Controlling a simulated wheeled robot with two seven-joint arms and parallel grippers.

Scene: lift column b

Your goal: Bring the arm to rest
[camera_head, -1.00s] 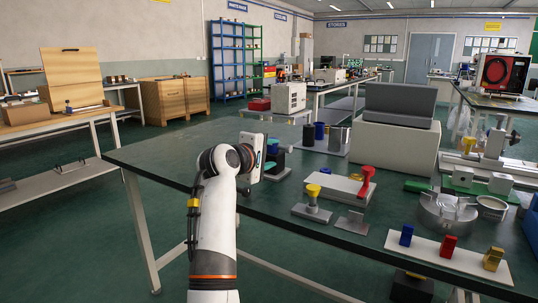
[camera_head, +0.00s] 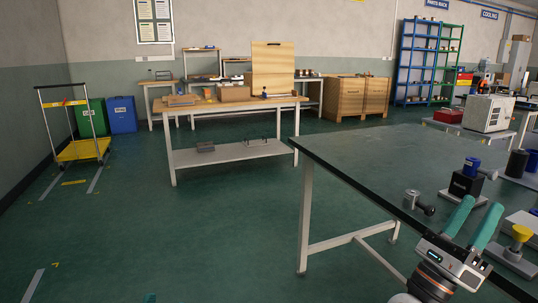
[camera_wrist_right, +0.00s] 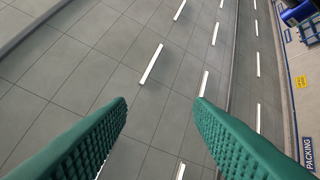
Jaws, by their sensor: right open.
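My right gripper (camera_head: 479,204) is at the lower right of the head view, by the near edge of the dark-topped table (camera_head: 380,155). Its two teal fingers point up and stand apart with nothing between them. The right wrist view also shows the open fingers (camera_wrist_right: 162,100), with the tiled ceiling and its light strips beyond them. A small teal tip (camera_head: 150,298) shows at the bottom edge of the head view. It may be a finger of my left gripper; the rest is out of frame.
A grey metal part (camera_head: 412,199), a black block with a blue top (camera_head: 467,178) and a yellow-knobbed fixture (camera_head: 519,238) are on the table near my right gripper. A wooden-topped bench (camera_head: 235,104) and a yellow trolley (camera_head: 83,150) stand farther back. The green floor at left centre is clear.

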